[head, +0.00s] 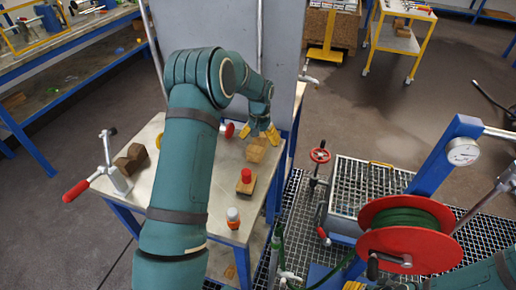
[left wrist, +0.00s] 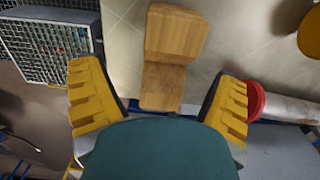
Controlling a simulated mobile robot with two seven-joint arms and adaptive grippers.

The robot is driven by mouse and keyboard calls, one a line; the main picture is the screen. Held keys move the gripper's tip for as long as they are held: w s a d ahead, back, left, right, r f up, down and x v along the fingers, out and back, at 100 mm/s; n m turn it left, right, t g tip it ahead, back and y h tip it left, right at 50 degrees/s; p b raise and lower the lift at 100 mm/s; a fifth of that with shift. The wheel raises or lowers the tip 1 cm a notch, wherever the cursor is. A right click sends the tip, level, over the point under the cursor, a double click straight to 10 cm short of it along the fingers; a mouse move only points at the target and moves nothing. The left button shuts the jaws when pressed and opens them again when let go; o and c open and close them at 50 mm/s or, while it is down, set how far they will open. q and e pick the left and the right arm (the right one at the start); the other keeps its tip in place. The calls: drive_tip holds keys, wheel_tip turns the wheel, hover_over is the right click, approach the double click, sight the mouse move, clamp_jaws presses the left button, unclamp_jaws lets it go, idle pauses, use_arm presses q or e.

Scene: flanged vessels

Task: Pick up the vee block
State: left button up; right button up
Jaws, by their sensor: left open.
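The vee block, a tan wooden block with a sloped dip across its middle, lies on the workbench (head: 215,165); in the head view the block (head: 256,151) is just in front of my left gripper (head: 263,132). In the left wrist view the block (left wrist: 172,50) lies between the spread yellow fingers of my left gripper (left wrist: 160,80), with clear space on both sides. The left gripper is open and empty. My right arm shows at the lower right of the head view, with yellow gripper parts (head: 356,286) cut off by the bottom edge.
On the bench are a darker brown notched block (head: 130,159), a block with a red knob (head: 246,180), a small bottle (head: 232,217) and a red-handled clamp (head: 110,170). A red hose reel (head: 405,235) and a grated unit (head: 365,185) stand to the right.

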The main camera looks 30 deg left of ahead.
use_arm(q)
drive_tip(key=f, duration=0.1)
drive_tip(key=f+b, duration=0.1)
drive_tip(key=f, duration=0.3)
drive_tip(key=shift+s+a, duration=0.2)
drive_tip(key=shift+a, duration=0.1)
drive_tip(key=shift+r, duration=0.1)
drive_tip(key=c, duration=1.3)
